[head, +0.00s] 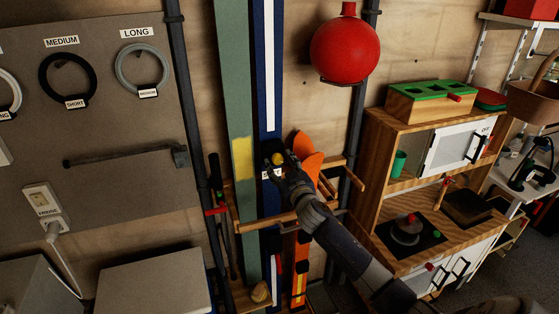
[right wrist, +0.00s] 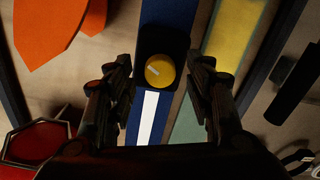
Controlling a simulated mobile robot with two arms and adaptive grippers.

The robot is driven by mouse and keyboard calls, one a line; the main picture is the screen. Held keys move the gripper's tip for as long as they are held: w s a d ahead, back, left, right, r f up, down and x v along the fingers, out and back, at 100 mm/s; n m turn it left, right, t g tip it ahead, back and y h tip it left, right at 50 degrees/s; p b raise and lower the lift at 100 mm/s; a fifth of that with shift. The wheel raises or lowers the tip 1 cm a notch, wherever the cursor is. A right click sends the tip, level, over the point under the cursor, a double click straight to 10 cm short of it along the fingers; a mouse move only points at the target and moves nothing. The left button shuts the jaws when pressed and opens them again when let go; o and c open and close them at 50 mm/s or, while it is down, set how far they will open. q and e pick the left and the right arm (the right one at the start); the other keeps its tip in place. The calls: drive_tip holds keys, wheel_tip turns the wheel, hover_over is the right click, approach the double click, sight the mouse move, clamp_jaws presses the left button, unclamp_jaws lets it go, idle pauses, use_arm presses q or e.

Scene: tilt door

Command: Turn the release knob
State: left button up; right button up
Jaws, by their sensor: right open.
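The round yellow knob (head: 277,158) sits on a black mount on the blue board with a white stripe (head: 268,60). In the right wrist view the knob (right wrist: 159,71) shows a small pale mark and lies between the fingers. My right gripper (head: 280,167) reaches up to the knob from the lower right. It is open, with one finger on each side of the knob (right wrist: 162,66) in the wrist view and a visible gap on both sides. No contact can be made out. A white label below the knob is partly hidden by the gripper. My left gripper is not in view.
A green board (head: 236,80) with a yellow patch stands left of the blue one. Orange objects (head: 306,150) and a wooden rail (head: 345,180) are close to the right. A toy kitchen (head: 440,115) stands farther right.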

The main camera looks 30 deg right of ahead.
drive_tip(key=shift+x, duration=0.75)
drive_tip(key=shift+a, duration=0.1)
drive_tip(key=c, duration=1.1)
drive_tip(key=shift+o, duration=0.2)
